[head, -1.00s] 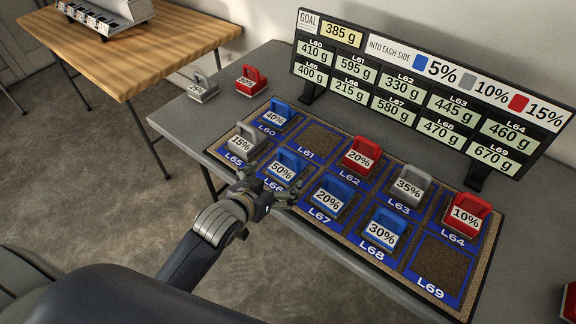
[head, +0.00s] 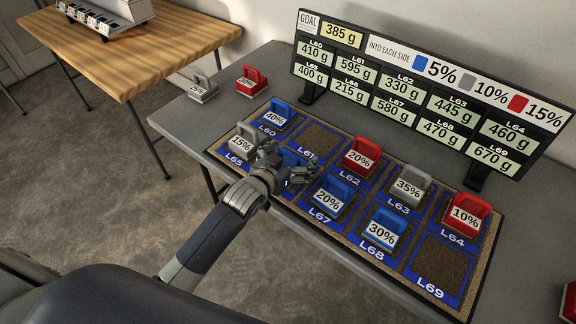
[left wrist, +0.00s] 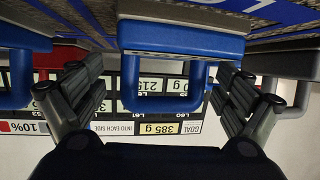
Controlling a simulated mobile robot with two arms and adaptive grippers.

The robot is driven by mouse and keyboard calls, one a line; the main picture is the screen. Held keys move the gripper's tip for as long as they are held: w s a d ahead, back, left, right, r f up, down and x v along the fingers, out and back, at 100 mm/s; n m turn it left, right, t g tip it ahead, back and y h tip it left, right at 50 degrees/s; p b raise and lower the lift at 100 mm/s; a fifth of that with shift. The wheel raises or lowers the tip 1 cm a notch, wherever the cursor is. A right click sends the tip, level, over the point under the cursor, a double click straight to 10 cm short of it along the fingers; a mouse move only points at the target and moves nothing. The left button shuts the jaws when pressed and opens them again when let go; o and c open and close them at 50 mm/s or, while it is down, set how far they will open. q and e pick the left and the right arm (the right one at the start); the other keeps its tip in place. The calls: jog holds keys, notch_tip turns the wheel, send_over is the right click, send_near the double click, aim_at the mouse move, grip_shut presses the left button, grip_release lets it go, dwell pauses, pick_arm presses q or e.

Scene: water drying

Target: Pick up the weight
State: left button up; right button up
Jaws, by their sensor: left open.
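A blue weight (head: 291,157) sits on pad L66 of the mat, mostly hidden by my left gripper (head: 287,164) in the head view. In the left wrist view, upside down, the blue weight (left wrist: 180,38) is centred with its loop handle between the two open fingers (left wrist: 160,92). The fingers stand apart on either side of the handle, and I see no contact. Other weights stand on the pads: a blue 40% one (head: 276,118), a grey 15% one (head: 241,142), a blue 20% one (head: 330,197) and a red 20% one (head: 361,158). My right gripper is not in view.
A display board (head: 420,95) stands at the table's back, reading a goal of 385 g. A grey weight (head: 202,90) and a red weight (head: 251,82) stand off the mat at left. Pads L61 (head: 318,139) and L69 (head: 440,265) are empty.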

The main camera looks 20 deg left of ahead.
pick_arm(q)
jog(key=shift+x, duration=1.35)
jog(key=shift+f, duration=0.1)
jog(key=c, duration=1.3)
